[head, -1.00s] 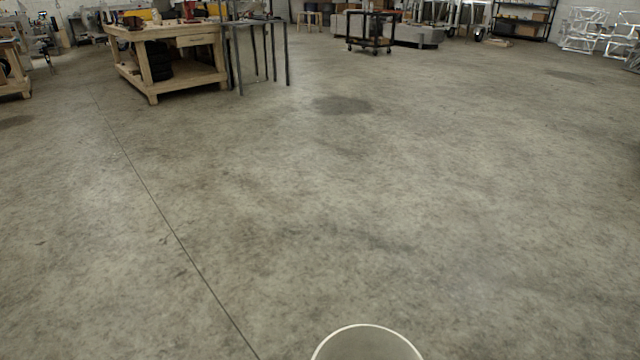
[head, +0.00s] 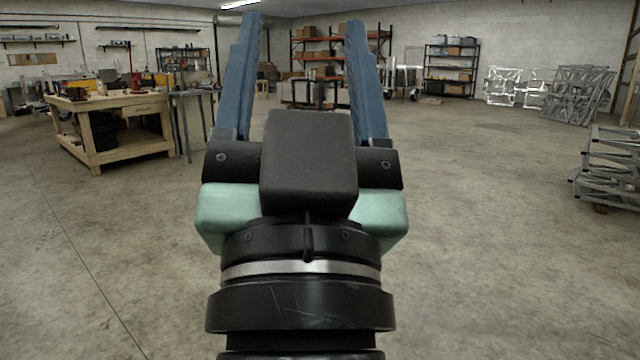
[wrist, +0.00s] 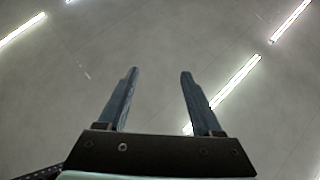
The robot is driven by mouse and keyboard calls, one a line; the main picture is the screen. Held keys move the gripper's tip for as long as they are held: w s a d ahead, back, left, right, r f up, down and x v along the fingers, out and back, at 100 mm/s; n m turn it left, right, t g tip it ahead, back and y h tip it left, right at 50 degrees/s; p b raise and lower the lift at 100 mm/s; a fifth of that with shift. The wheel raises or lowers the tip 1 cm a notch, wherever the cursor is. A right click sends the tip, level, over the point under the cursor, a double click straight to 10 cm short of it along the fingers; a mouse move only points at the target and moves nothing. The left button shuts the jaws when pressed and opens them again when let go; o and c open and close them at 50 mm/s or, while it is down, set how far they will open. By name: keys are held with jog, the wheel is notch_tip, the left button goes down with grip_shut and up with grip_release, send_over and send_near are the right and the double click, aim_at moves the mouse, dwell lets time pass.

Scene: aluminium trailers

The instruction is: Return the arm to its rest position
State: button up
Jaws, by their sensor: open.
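My gripper (head: 303,22) stands in the middle of the head view, close to the camera, with its two blue fingers pointing up and away. The fingers are wide apart with nothing between them. In the wrist view my gripper (wrist: 159,73) is also open and empty, seen against the ceiling and its light strips. The black wrist housing and green palm hide part of the floor and back of the room in the head view.
A wooden workbench (head: 112,121) with tools stands at left, a metal-legged table (head: 192,95) beside it. Shelves (head: 449,68) line the back wall. Aluminium frames (head: 610,165) stand at right. The floor (head: 490,240) between is clear.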

notch_tip(320, 180, up, 33)
jog(key=s+t+p, duration=0.1)
jog(key=s+p, duration=0.1)
jog(key=p, duration=2.8)
jog(key=shift+s+d+n+p, duration=0.25)
jog(key=shift+d+n+p, duration=0.15)
jog(key=shift+d, duration=0.05)
